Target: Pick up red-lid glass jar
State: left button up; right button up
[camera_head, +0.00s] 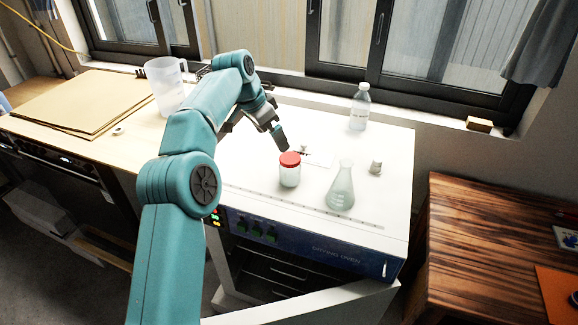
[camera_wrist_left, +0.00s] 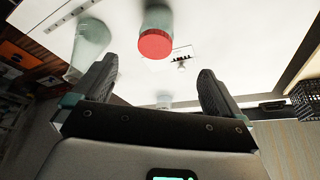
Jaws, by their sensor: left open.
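The red-lid glass jar (camera_head: 290,170) stands upright on the white top of the drying oven (camera_head: 250,172). Its red lid (camera_wrist_left: 155,44) shows at the top middle of the left wrist view, beyond and between the two fingers. My left gripper (camera_head: 277,138) is just behind and above the jar in the head view. In the wrist view my left gripper (camera_wrist_left: 157,82) is open with nothing between its fingers. I see no contact with the jar. My right gripper is not in view.
A conical flask (camera_head: 341,188) stands right of the jar, near the front edge. A small grey stopper-like item (camera_head: 375,168) and a clear bottle (camera_head: 360,107) stand farther right and back. A plastic pitcher (camera_head: 166,86) is at left. The oven door below hangs open.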

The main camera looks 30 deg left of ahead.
aim_at(285, 160)
pick_arm(q)
jog(key=x, duration=0.9)
jog(key=shift+d+f, duration=0.25)
jog(key=shift+f, duration=0.05)
jog(key=shift+d+f, duration=0.15)
jog(key=shift+f, duration=0.1)
jog(key=shift+s, duration=0.1)
jog(key=p+x, duration=0.1)
jog(key=x, duration=0.4)
jog(key=shift+w+f, duration=0.1)
jog(key=shift+w, duration=0.15)
jog(key=shift+f, duration=0.15)
jog(key=shift+s, duration=0.2)
jog(key=shift+w, duration=0.2)
jog(key=c, duration=1.1)
jog(key=shift+s, duration=0.15)
